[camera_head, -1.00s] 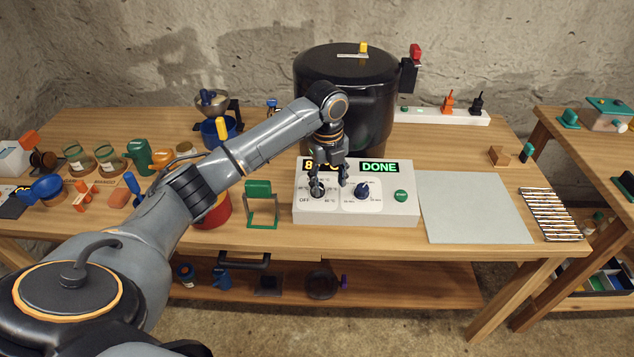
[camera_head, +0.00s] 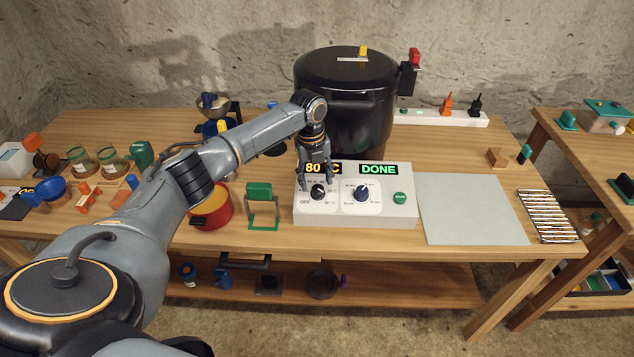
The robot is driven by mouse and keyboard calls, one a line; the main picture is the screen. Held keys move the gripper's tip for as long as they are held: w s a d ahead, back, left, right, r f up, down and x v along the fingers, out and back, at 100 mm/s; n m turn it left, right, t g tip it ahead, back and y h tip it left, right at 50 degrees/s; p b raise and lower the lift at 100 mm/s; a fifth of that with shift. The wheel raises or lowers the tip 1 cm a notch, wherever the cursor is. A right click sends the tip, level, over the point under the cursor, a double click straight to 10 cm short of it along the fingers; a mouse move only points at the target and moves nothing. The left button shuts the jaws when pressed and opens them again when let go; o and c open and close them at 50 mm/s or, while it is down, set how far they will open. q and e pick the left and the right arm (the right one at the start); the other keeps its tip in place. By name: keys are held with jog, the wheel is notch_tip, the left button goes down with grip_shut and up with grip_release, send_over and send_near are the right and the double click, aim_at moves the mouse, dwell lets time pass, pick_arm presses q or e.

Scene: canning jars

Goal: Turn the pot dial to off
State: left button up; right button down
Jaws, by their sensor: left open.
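A white control box (camera_head: 384,215) stands on the bench in front of the large black pot (camera_head: 345,80). Its displays read "80" with a partly covered "C", and "DONE". The black dial (camera_head: 318,192) is on the left of the box, with "OFF" printed at its lower left. A blue knob (camera_head: 362,194) and a green START button (camera_head: 400,198) are to its right. My left gripper (camera_head: 316,183) is open and points down over the dial, with a finger toward either side. I cannot tell whether it touches the dial. My right gripper is not in view.
A red pot (camera_head: 212,212) and a green stand (camera_head: 260,205) are left of the box. A pale mat (camera_head: 472,209) lies to the right, beside a wire rack (camera_head: 546,216). Jars and small tools crowd the left end of the bench.

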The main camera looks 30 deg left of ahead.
aim_at(318, 191)
pick_arm(q)
jog(key=shift+w+f, duration=0.1)
jog(key=shift+f, duration=1.2)
grip_shut()
jog(key=shift+r, duration=0.1)
